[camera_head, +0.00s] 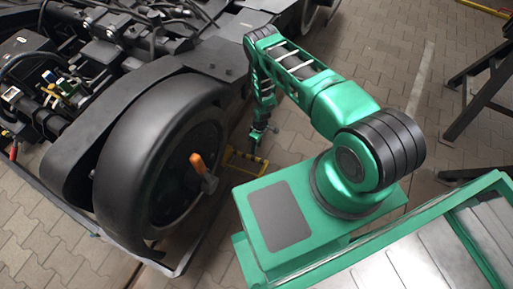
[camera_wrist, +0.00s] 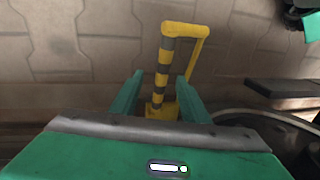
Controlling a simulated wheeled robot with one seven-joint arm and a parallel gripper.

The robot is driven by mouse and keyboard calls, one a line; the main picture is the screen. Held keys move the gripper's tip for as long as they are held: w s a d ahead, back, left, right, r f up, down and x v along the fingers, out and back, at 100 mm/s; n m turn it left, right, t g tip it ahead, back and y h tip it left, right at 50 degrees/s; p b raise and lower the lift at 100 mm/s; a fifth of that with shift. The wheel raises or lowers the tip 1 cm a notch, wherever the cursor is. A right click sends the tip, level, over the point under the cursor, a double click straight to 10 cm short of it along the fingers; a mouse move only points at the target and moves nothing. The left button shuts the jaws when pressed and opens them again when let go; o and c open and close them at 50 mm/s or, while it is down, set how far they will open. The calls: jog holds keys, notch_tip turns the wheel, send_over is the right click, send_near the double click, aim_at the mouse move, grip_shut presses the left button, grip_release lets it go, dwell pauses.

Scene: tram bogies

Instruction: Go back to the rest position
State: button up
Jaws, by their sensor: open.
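My gripper (camera_head: 259,133) hangs at the end of my green arm, pointing down beside the black bogie wheel (camera_head: 145,165). In the wrist view its two green fingers (camera_wrist: 158,98) stand apart with a gap between them. A yellow and black striped bar (camera_wrist: 163,70) shows between and beyond the fingers. I cannot tell from the wrist view how far below the fingers it is. In the head view the striped piece (camera_head: 246,162) lies low near the floor, just below my gripper. Nothing is seen held in the fingers.
An orange-handled part (camera_head: 198,163) sticks out from the wheel's hub. The dark bogie frame (camera_head: 200,55) fills the upper left. A black stand (camera_head: 478,95) is at the right. Paved floor (camera_head: 410,50) lies open behind my arm.

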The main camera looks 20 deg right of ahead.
dwell(0.3)
